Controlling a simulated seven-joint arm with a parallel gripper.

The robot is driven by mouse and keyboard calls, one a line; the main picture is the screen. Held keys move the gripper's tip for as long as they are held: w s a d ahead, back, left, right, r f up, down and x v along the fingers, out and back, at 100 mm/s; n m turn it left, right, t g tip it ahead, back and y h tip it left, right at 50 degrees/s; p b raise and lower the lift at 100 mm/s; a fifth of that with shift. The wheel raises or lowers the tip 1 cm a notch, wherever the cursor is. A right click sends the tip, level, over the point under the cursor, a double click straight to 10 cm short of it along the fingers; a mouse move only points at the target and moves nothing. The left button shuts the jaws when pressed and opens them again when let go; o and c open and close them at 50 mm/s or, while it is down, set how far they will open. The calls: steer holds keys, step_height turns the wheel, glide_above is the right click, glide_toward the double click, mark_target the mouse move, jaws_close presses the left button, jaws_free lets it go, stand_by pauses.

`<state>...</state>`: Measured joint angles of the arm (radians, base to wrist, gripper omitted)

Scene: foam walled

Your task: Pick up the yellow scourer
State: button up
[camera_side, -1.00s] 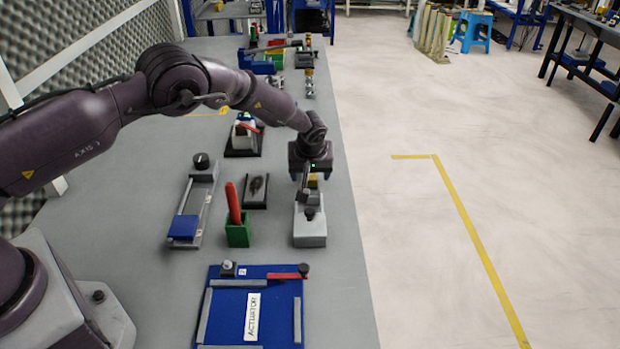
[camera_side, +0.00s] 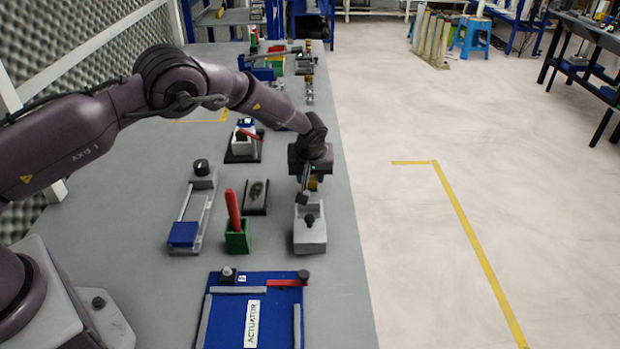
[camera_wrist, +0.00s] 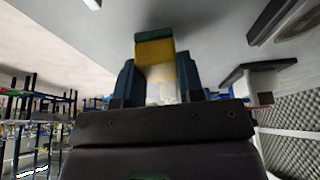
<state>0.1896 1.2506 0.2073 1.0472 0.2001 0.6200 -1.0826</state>
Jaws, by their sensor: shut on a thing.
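The yellow scourer (camera_wrist: 155,62) shows in the wrist view as a yellow block with a dark green layer on its far side. It sits between the two fingers of my gripper (camera_wrist: 158,84), which is shut on it. In the side view, my gripper (camera_side: 308,188) points down above the grey block with a black knob (camera_side: 311,238), near the table's right edge. Only a small yellow patch of the scourer (camera_side: 314,184) shows there, mostly hidden by the fingers. I cannot tell the exact gap below it.
A green holder with a red handle (camera_side: 236,241), a dark tray (camera_side: 256,197) and a blue-ended fixture (camera_side: 184,233) stand to the left. A blue board marked ACTUATOR (camera_side: 262,280) lies in front. More fixtures stand behind. The table edge is close on the right.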

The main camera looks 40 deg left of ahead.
steer(key=s+r, duration=1.1)
steer(key=s, duration=0.3)
steer(key=shift+r, duration=0.4)
